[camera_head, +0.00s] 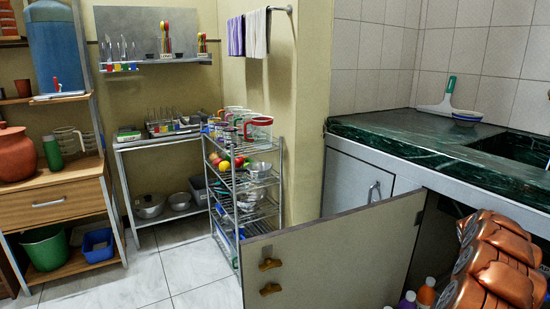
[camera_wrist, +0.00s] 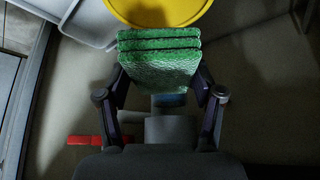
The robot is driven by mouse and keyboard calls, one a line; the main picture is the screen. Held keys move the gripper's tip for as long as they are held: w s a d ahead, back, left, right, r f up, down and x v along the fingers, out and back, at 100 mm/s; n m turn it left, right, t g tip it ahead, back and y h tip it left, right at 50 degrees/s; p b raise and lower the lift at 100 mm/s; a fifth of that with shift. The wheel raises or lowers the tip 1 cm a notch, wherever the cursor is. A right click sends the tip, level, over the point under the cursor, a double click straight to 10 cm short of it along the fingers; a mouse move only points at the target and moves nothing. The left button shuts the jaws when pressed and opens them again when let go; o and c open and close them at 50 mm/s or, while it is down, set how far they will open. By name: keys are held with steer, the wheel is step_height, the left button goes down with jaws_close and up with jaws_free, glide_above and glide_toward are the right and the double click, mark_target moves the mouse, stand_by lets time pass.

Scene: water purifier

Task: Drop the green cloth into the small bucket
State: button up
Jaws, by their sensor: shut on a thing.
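The green cloth (camera_wrist: 160,62) is a folded, textured block in the wrist view. My gripper (camera_wrist: 160,78) is shut on it, with one finger at each side. A round yellow thing (camera_wrist: 158,12), possibly the small bucket, shows at the top edge of the wrist view, just beyond the cloth. The picture cuts it off, and I cannot tell the gap between it and the cloth. The cloth and my gripper are not visible in the head view.
An open cabinet door (camera_head: 335,262) stands below the green counter (camera_head: 440,150). My copper-coloured arm is at the right beside the cabinet opening. Bottles (camera_head: 425,293) stand near it. A green bucket (camera_head: 45,250) and blue basket (camera_head: 97,245) sit on the far-left shelf.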

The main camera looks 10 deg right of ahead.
step_height(320, 180, down, 5)
steer(key=shift+f, duration=0.1)
stand_by(0.4)
steer(key=o, duration=1.3)
steer(key=v, duration=1.2)
